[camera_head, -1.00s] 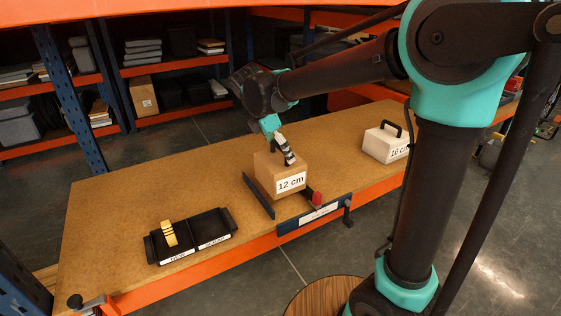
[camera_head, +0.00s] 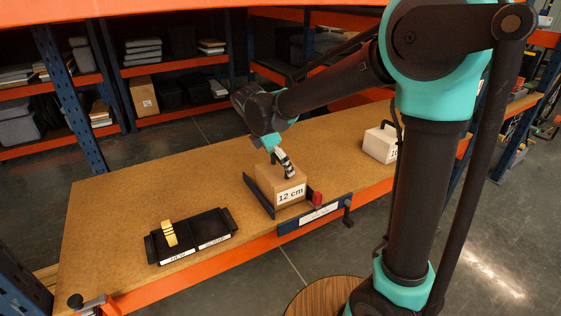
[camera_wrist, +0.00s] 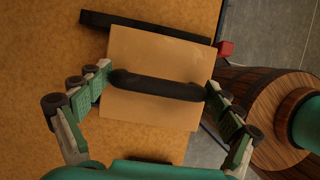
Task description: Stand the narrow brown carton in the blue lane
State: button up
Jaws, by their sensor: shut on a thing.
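The narrow brown carton (camera_head: 272,180), labelled "12 cm", is upright, with a black handle (camera_wrist: 155,86) across its top. My gripper (camera_head: 284,163) is above it, its fingers at the two ends of that handle and shut on it. The blue lane shows as a dark blue side rail (camera_head: 257,194) left of the carton and a blue front plate (camera_head: 315,212) with a white label. The carton is between the rail and the plate's red knob (camera_head: 317,198). I cannot tell whether its base touches the bench.
A white carton (camera_head: 379,146) with a black handle, its label partly hidden by my arm, stands on the right of the bench (camera_head: 120,195). A black two-part tray (camera_head: 190,236) holding a yellow item (camera_head: 168,233) is at the front left. The bench's left and back are clear.

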jog(key=shift+f, duration=0.15)
jog(key=o, duration=1.6)
jog(key=shift+r, duration=0.5)
jog(key=v, duration=1.2)
jog(key=d+f+m, duration=0.2)
jog(key=d, duration=0.1)
jog(key=d+f+m+y, duration=0.1)
jog(key=d+f+m, duration=0.1)
jog(key=d+f, duration=0.1)
jog(key=d+f+m, duration=0.2)
jog(key=d+m, duration=0.1)
jog(key=d, duration=0.2)
jog(key=shift+s+d+f, duration=0.1)
jog(key=shift+d+f, duration=0.05)
jog(key=shift+d, duration=0.1)
jog(key=s+d+f+m+y, duration=0.1)
jog(key=s+d+f+m, duration=0.3)
jog(key=d+f+m, duration=0.1)
jog(key=s+d+f+m+t+y, duration=0.1)
jog(key=s+d+f+m, duration=0.3)
jog(key=d+f+m, duration=0.1)
jog(key=s+d+f+m, duration=0.4)
jog(key=d+f+m, duration=0.1)
jog(key=d+m, duration=0.2)
jog(key=shift+s+f+m+t+y, duration=0.3)
jog(key=shift+s+f+m+y, duration=0.1)
